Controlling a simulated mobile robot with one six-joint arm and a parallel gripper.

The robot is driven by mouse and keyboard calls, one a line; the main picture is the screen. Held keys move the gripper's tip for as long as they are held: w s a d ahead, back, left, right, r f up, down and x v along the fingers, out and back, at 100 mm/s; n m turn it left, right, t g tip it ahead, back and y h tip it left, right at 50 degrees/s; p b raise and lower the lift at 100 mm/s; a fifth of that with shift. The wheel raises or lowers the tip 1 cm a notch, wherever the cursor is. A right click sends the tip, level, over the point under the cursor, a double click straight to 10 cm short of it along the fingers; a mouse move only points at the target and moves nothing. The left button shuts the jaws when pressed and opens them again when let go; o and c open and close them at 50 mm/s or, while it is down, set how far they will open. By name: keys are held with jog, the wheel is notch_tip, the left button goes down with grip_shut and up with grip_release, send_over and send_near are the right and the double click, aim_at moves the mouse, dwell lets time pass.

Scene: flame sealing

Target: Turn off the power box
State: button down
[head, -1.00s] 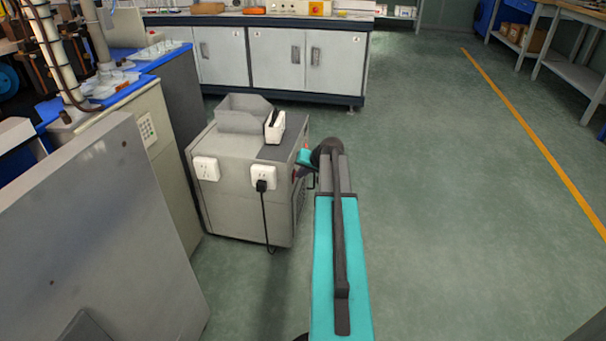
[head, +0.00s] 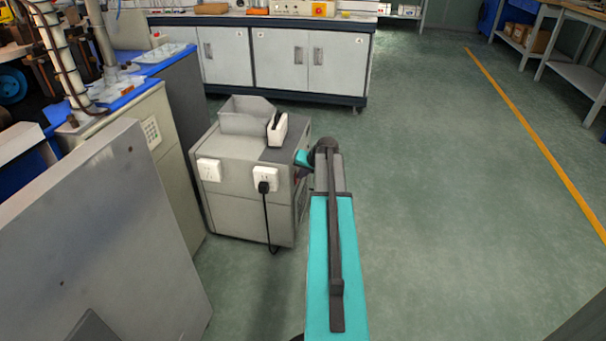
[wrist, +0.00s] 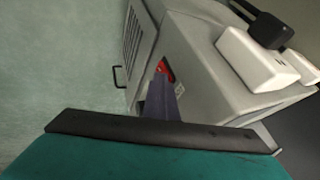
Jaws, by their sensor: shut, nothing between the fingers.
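The power box is a grey cabinet (head: 235,220) on the floor left of my arm in the head view, with white sockets on its front face. In the wrist view, its pale side (wrist: 200,75) fills the middle, and a small red switch (wrist: 167,70) sits in a dark recess. My gripper (wrist: 161,82) is shut and empty, its dark fingertips at the red switch. The fingers cover part of it, so I cannot tell contact or the switch position.
A black cord (head: 267,225) hangs from the right socket (head: 265,178). A grey tray (head: 246,116) and a white dispenser (head: 277,130) stand on the box. A grey panel (head: 110,240) is at left, white cabinets (head: 310,62) behind. The floor at right is clear.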

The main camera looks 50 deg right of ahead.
jog(key=shift+w+a+r+p, duration=0.1)
jog(key=shift+r+p, duration=0.1)
jog(key=shift+r, duration=0.2)
jog(key=shift+w+a+r+p, duration=0.1)
jog(key=shift+r+p, duration=0.1)
jog(key=shift+r, duration=0.2)
jog(key=shift+s+d, duration=0.15)
jog(key=shift+s, duration=0.1)
jog(key=s+d+p+v, duration=0.1)
jog(key=p+v, duration=0.3)
jog(key=v, duration=0.7)
jog(key=shift+s, duration=0.15)
jog(key=shift+r, duration=0.1)
